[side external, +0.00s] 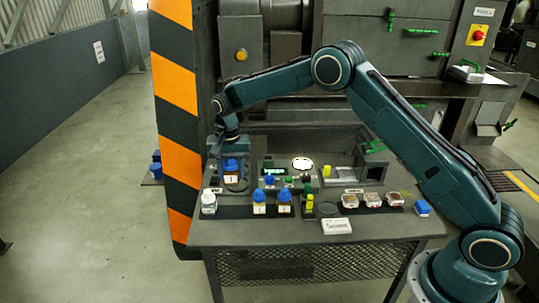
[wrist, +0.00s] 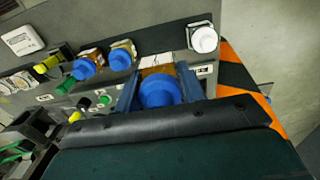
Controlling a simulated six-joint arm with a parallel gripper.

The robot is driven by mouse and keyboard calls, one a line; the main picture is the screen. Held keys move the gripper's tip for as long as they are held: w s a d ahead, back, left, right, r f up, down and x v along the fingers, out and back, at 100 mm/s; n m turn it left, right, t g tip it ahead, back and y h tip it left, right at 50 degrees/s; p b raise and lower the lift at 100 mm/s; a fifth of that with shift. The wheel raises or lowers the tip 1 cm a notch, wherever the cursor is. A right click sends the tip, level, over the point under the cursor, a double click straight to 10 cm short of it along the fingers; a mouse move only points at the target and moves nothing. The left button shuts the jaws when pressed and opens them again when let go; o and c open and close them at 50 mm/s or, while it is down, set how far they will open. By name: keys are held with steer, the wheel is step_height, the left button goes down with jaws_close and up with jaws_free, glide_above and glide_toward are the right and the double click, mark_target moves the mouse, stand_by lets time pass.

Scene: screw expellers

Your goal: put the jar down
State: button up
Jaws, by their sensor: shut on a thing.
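My gripper (wrist: 157,93) is shut on a blue-capped amber jar (wrist: 160,91), with one blue finger on each side of it in the wrist view. In the side external view the held jar (side external: 231,166) is upright at the left end of the bench, below my wrist, with a pale label facing the camera. I cannot tell whether its base touches the surface under it. Two similar blue-capped jars stand in the front rack, one (side external: 259,201) beside the other (side external: 284,201).
A white-capped bottle (side external: 208,201) stands at the front left. An orange-black striped post (side external: 174,90) rises close at left.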

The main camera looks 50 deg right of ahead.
steer(key=shift+f, duration=5.8)
steer(key=shift+f, duration=0.1)
steer(key=o, duration=1.2)
step_height(320, 180, up, 12)
steer(key=shift+r, duration=0.15)
